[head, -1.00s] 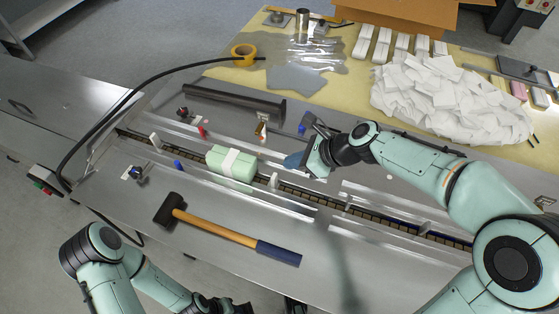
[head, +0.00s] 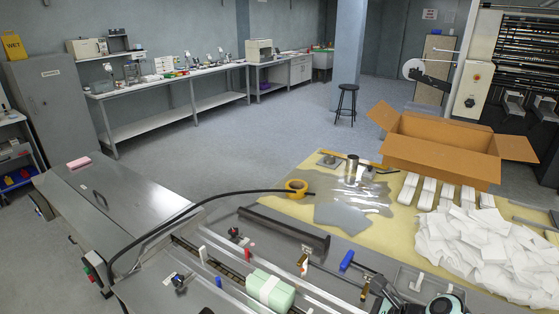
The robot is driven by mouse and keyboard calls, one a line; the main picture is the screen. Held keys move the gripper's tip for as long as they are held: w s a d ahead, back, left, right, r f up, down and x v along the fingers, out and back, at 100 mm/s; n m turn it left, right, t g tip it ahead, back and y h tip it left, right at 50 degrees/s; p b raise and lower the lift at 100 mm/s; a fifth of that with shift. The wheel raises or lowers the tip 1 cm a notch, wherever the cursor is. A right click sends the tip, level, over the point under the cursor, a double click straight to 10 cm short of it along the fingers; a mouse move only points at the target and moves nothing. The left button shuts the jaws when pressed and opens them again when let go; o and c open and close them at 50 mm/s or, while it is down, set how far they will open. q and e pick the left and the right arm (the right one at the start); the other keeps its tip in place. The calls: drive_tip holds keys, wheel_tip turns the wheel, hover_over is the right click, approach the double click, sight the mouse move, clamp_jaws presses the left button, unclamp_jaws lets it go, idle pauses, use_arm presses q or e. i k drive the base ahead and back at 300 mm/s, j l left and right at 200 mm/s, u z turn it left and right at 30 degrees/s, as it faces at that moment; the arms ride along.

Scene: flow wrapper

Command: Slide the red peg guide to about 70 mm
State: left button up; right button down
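The red peg (head: 249,252) stands at the far side of the wrapper's infeed channel, beside a dark knob (head: 234,233). I cannot read any scale by it. A blue peg (head: 219,282) is on the near side, and a larger blue piece (head: 346,260) is further right. A green block with a white band (head: 270,289) lies in the channel. My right gripper (head: 385,296) is low at the bottom right, right of the red peg and apart from it. Its fingertips are not clear. My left gripper is out of view.
A black bar (head: 283,229) lies behind the pegs. A black cable (head: 180,215) arcs over the left side. The yellow table behind holds tape (head: 296,187), clear film (head: 345,205), a white pile (head: 480,245) and an open carton (head: 440,150).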

sight(338, 306)
drive_tip(key=k, duration=1.25)
